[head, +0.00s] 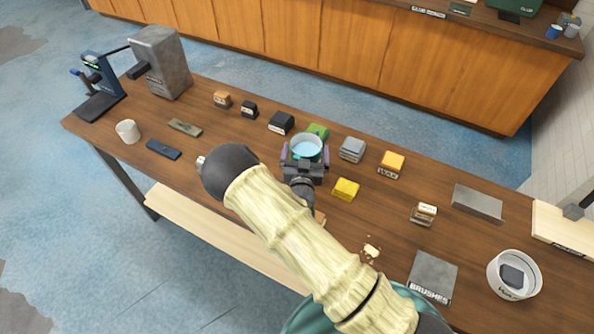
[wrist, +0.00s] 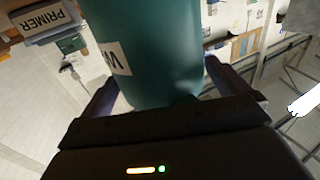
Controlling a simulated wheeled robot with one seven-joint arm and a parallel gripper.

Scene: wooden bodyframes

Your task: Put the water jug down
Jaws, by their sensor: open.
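The water jug (head: 307,147) is a teal cylinder with a pale blue round top, near the middle of the wooden table. In the wrist view its teal side (wrist: 155,50) fills the upper middle, with a white label partly showing a letter. My gripper (head: 304,160) is at the jug, with one finger on each side of it. The fingers are open around the jug; a gap to its side shows at the right in the wrist view. My arm and gripper hide the jug's lower part in the head view, so its base on the table cannot be seen.
A yellow block (head: 345,189), a green block (head: 318,131), a grey block (head: 352,149) and a wax box (head: 391,164) stand close around the jug. A white mug (head: 128,131) is at the left. A white tub (head: 514,274) is at the right.

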